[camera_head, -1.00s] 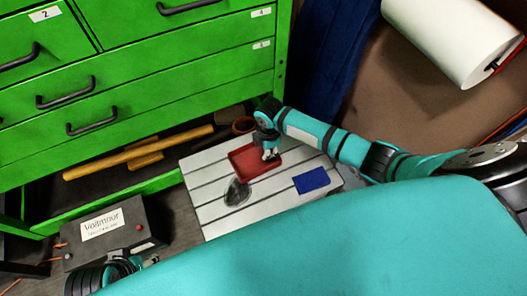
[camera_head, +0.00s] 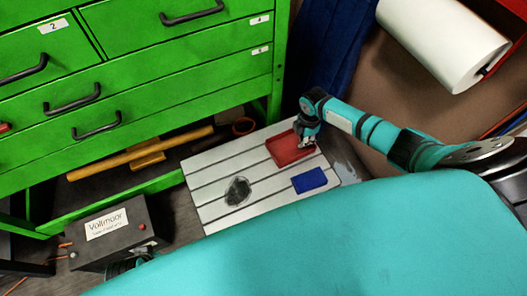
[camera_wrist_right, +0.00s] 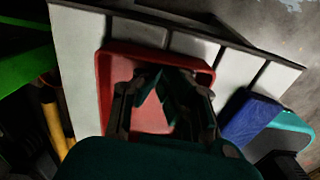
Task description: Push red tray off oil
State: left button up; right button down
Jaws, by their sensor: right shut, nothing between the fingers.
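The red tray (camera_head: 283,152) lies on the grey slotted plate (camera_head: 212,167), toward its far right part. It also shows in the right wrist view (camera_wrist_right: 106,75). The dark oil patch (camera_head: 238,190) lies on the plate to the left of the tray, apart from it and uncovered. My right gripper (camera_head: 306,146) is shut and empty, its fingertips down inside the tray at its right part. In the right wrist view the fingers (camera_wrist_right: 160,92) are in front of the tray's floor. My left gripper is not clearly in view; only a bit of my left arm shows at the bottom left.
A blue block (camera_head: 310,180) sits on the plate, near the tray's lower side. A dark Voltmoor box (camera_head: 112,230) stands left of the plate. A green drawer cabinet (camera_head: 180,75) is behind, with a yellow-handled hammer (camera_head: 125,160) on its lower shelf.

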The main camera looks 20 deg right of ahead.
notch_tip(320, 180, up, 12)
dwell(0.6)
